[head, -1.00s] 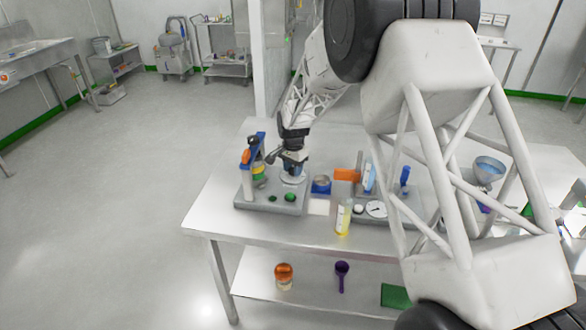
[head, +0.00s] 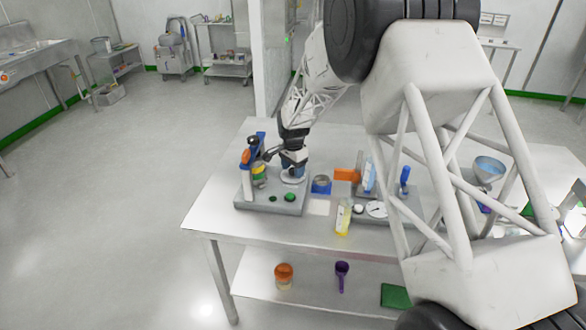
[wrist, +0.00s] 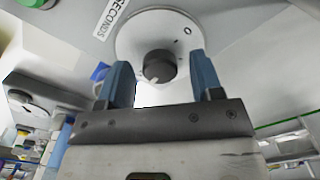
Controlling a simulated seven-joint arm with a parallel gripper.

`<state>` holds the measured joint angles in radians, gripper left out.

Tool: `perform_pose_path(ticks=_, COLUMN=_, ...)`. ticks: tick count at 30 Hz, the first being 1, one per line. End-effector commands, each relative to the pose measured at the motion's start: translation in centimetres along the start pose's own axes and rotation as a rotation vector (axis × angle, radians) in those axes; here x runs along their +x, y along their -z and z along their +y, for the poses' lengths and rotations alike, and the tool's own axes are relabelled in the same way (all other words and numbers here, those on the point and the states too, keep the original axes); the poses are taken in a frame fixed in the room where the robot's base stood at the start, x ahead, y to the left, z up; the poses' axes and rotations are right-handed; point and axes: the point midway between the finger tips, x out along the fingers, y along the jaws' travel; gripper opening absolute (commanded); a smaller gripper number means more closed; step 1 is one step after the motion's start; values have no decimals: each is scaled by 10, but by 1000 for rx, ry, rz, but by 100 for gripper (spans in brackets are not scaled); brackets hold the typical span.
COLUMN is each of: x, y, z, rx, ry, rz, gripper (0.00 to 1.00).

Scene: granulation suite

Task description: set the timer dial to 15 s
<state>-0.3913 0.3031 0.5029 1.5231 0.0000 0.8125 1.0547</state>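The timer dial is a dark round knob (wrist: 158,67) on a white disc (wrist: 128,36). A "SECONDS" label (wrist: 112,18) and a "0" mark show by it in the wrist view. A small pale mark shows on the knob, but its exact setting is unreadable. My gripper (wrist: 160,62) has its two blue fingers apart, one on each side of the knob, with gaps between. In the head view my gripper (head: 293,163) points down just above the white dial disc (head: 291,179) on the grey station base (head: 270,206); the knob is hidden there.
A blue and orange post device (head: 250,160) stands close left of my gripper. To the right are a blue holder (head: 321,186), a yellow bottle (head: 343,217) and a white gauge (head: 377,209). The table's front left (head: 215,215) is clear.

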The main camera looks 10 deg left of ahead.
Motion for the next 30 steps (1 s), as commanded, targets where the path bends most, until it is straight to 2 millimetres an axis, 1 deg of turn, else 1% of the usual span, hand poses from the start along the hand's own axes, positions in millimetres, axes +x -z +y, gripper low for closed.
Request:
perform_pose_path(ticks=9, x=-1, y=0, z=0, rx=0, ry=0, rz=0, gripper=61)
perform_pose_path(ticks=14, x=-7, y=0, z=0, rx=0, ry=1, rz=0, gripper=61)
perform_pose_path(ticks=17, x=-16, y=0, z=0, rx=0, ry=1, rz=0, gripper=61)
perform_pose_path(ticks=27, x=-58, y=0, z=0, rx=0, ry=2, rz=1, gripper=61)
perform_pose_path(ticks=30, x=-68, y=0, z=0, rx=0, ry=1, rz=0, gripper=61)
